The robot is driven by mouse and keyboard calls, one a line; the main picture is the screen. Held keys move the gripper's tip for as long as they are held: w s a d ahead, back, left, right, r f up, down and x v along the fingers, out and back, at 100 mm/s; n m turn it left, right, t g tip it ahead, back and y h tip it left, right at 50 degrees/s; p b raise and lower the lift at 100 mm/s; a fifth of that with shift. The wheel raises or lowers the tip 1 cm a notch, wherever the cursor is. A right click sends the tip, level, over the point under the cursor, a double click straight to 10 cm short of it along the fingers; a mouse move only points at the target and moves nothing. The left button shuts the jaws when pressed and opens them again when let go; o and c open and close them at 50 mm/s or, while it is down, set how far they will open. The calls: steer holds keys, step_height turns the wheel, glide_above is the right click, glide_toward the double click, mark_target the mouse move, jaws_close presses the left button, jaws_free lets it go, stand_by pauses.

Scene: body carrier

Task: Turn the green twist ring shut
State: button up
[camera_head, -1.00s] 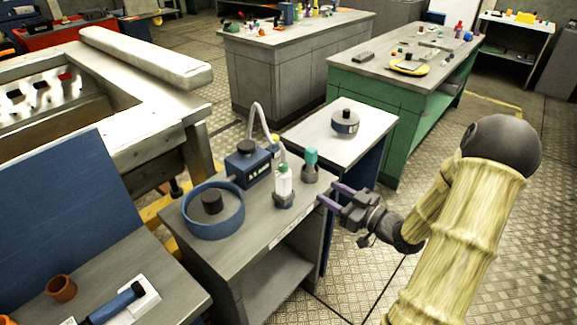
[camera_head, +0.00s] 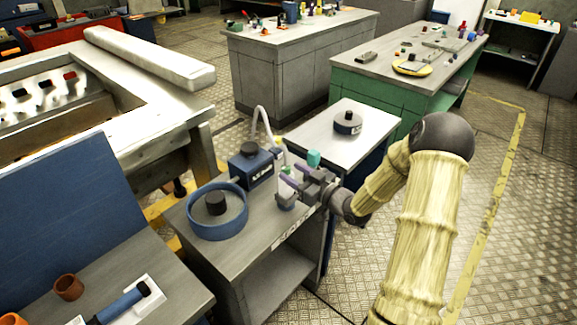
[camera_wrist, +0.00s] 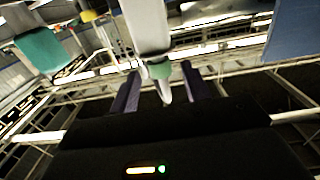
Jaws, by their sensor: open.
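The green twist ring (camera_wrist: 158,69) sits around the neck of a white bottle (camera_wrist: 147,28), just below its pale nozzle. In the wrist view the ring lies between my two purple fingers, with a gap on each side. My gripper (camera_head: 283,175) is open at the bottle's upper part in the head view. I cannot tell how far the ring is turned.
A teal-capped bottle (camera_head: 314,158) stands close behind my gripper; its cap also shows in the wrist view (camera_wrist: 40,49). A blue box with a hose (camera_head: 250,170) and a round blue tray (camera_head: 190,220) stand to the left on the grey bench. A white-topped table (camera_head: 375,117) is behind.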

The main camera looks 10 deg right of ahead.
mark_target(290, 170)
steer(key=shift+x, duration=1.85)
steer(key=shift+c, duration=0.2)
steer(key=c, duration=0.9)
steer(key=shift+c, duration=0.2)
steer(key=shift+n+g+y, duration=0.4)
steer(key=shift+y, duration=0.1)
steer(key=o, duration=1)
